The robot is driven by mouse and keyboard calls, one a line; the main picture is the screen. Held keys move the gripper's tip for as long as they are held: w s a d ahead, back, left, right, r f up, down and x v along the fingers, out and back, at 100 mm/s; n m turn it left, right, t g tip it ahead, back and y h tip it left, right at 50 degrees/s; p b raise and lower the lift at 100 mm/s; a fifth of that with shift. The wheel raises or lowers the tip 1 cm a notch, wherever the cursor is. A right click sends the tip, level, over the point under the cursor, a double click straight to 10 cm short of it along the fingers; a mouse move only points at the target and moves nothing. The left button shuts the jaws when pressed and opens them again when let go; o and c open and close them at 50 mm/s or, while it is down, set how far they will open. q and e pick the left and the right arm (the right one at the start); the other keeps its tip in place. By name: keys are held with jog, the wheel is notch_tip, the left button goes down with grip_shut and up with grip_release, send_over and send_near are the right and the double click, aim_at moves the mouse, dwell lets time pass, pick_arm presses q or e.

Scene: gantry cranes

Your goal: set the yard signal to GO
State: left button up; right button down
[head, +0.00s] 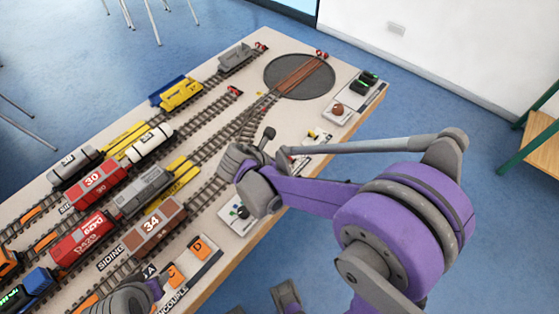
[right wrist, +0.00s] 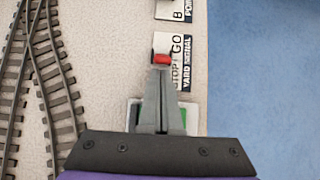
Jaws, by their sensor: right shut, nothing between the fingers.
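The yard signal panel (right wrist: 186,80) lies at the table edge in the right wrist view, with GO at its upper part and STOP lower down. Its red-tipped switch (right wrist: 162,58) sits beside the lettering, between the two words. My right gripper (right wrist: 160,72) is shut and empty, its fingertips just below the red tip in the picture; I cannot tell whether they touch it. The fingers hide the lower switch and part of the panel. In the head view my right arm covers much of this area.
Tracks with several wagons fill the table's left side, including a brown wagon (head: 155,228). A turntable (head: 300,77) is at the far end. Blue floor lies beyond the edge.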

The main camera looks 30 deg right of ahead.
pick_arm(q)
jog(key=shift+w+r+p, duration=0.1)
jog(key=shift+r+p, duration=0.6)
jog(key=shift+r, duration=0.1)
pick_arm(e)
jog(key=shift+w+d+r+g+y, duration=0.15)
jog(key=shift+d+r+g+y, duration=0.35)
jog(key=shift+y, duration=0.6)
jog(key=shift+w+d+r+g+y+p, duration=0.2)
jog(key=shift+d+r+g+y+p, duration=0.25)
jog(key=shift+y, duration=0.45)
jog(key=shift+w+d+r+g+y, duration=0.2)
jog(key=shift+d+y, duration=0.4)
jog(key=shift+y, duration=0.5)
jog(key=shift+w+d+g+y, duration=0.25)
jog(key=shift+d+g+y, duration=0.25)
jog(key=shift+y, duration=0.6)
pick_arm(q)
jog(key=shift+w+r, duration=0.1)
jog(key=shift+r, duration=0.45)
pick_arm(e)
jog(key=shift+a+r, duration=0.1)
jog(key=shift+r+p, duration=0.65)
jog(key=shift+r, duration=0.1)
pick_arm(q)
jog(key=shift+w+r, duration=0.1)
jog(key=shift+r, duration=0.5)
